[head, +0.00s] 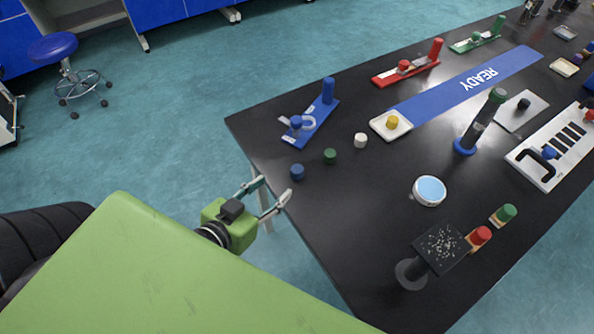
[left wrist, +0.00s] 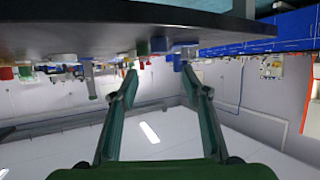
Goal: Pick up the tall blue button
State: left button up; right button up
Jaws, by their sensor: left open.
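A short blue button (head: 297,172) stands upright near the table's left edge, in a row with a green button (head: 330,156) and a white one (head: 361,140). A taller blue post (head: 328,90) stands on a blue board farther back; I cannot tell for certain which is the tall blue button. My left gripper (head: 275,187) is open and empty, beside the table edge, just short of the short blue button and apart from it. The left wrist view looks upside down; the green button (left wrist: 158,44) shows between the open fingers, with blue pieces (left wrist: 187,52) near the right fingertip.
The black table (head: 340,210) carries a yellow button on a white plate (head: 392,124), a round pale-blue-topped dish (head: 429,190), a dark upright column (head: 480,125) and a speckled black plate (head: 440,247). A blue stool (head: 53,46) stands on the open floor at left.

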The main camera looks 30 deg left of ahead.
aim_at(296, 171)
pick_arm(q)
jog(key=x, duration=0.6)
jog(key=p+x, duration=0.1)
jog(key=x, duration=0.6)
jog(key=shift+d+f, duration=0.1)
jog(key=shift+f, duration=0.15)
jog(key=shift+s, duration=0.15)
jog(key=c, duration=1.1)
